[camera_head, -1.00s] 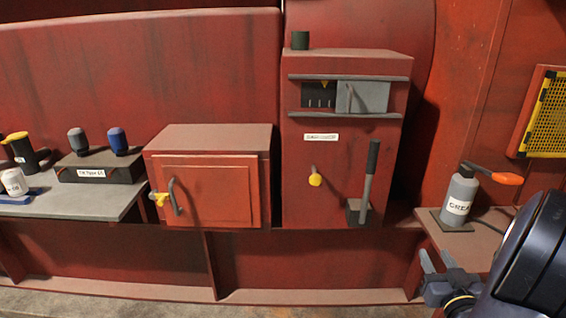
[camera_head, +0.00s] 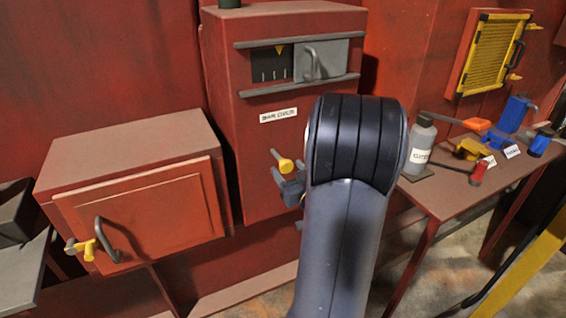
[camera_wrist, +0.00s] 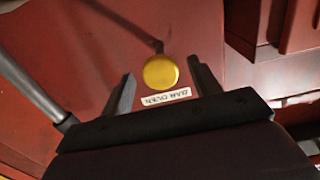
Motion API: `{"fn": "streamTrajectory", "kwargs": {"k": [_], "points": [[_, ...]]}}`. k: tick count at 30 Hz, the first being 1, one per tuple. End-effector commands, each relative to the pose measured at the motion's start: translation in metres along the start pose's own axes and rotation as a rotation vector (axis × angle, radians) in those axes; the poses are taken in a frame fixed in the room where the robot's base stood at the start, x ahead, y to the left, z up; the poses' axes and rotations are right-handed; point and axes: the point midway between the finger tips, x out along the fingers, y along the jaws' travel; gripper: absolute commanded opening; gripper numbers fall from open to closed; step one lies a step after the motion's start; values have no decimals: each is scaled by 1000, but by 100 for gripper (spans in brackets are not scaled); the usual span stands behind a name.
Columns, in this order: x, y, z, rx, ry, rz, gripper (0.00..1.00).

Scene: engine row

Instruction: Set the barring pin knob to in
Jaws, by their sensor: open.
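The barring pin knob (camera_head: 286,165) is a yellow round knob on a thin stem, standing out from the front of the red cabinet (camera_head: 240,150). It also shows in the wrist view as a yellow disc (camera_wrist: 161,72) with its stem running up behind it. My gripper (camera_head: 279,178) is open, close in front of the knob and slightly below it in the head view. In the wrist view the knob appears between the two fingers, with a gap on both sides. I cannot tell how deep it lies between them. My arm hides part of the cabinet front.
A white label (camera_head: 278,115) sits above the knob. A grey lever (camera_wrist: 30,85) runs along the left of the wrist view. A red box with a handled door (camera_head: 150,215) stands left. A side table (camera_head: 450,195) at right holds a grey bottle (camera_head: 420,145) and tools.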

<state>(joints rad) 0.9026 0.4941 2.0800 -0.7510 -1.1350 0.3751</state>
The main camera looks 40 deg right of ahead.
Motion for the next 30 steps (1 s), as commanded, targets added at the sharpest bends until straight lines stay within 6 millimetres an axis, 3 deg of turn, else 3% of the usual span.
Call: {"fn": "streamTrajectory", "kwargs": {"k": [3, 7, 18, 30], "points": [[20, -1, 0, 0, 0, -3, 59], [33, -1, 0, 0, -1, -1, 59], [40, 0, 0, 0, 0, 1, 59], [39, 0, 0, 0, 0, 0, 27]]}}
